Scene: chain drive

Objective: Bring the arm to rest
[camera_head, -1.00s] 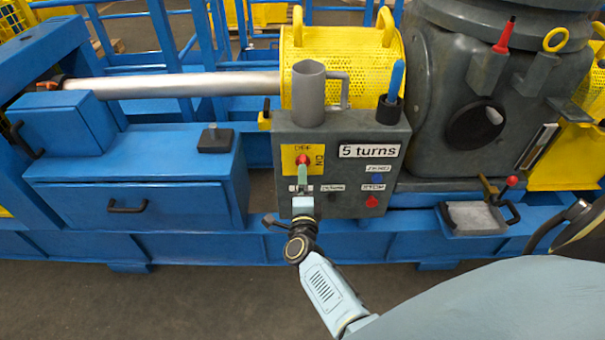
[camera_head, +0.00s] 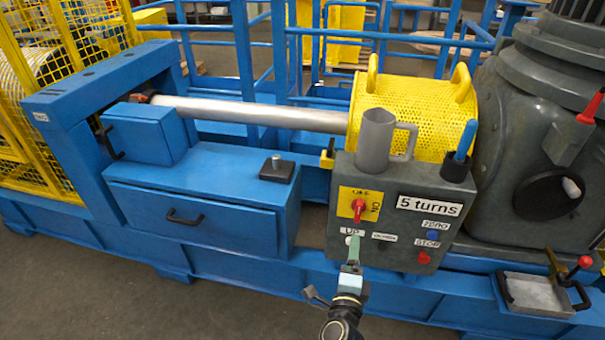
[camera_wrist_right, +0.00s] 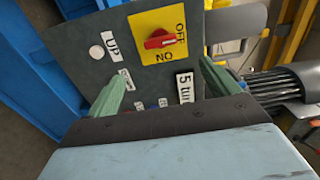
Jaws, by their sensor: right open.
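My right gripper (camera_head: 353,253) is in front of the grey control box (camera_head: 385,268), below its red OFF/ON switch (camera_head: 358,207) and close to the white UP button (camera_head: 349,240). In the right wrist view the two green fingers (camera_wrist_right: 160,90) are spread wide with nothing between them. That view also shows the red switch (camera_wrist_right: 159,39) on its yellow plate and the UP button (camera_wrist_right: 96,52), both beyond the fingertips. The fingers look apart from the box, but the exact gap is hard to tell. My left gripper is not in view.
A grey mug (camera_head: 376,140) and a dark cup (camera_head: 457,166) with a blue-handled tool stand on the box. A metal tray (camera_head: 538,293) is at the lower right, a blue drawer (camera_head: 195,212) at the left. The floor (camera_head: 90,285) in front is clear.

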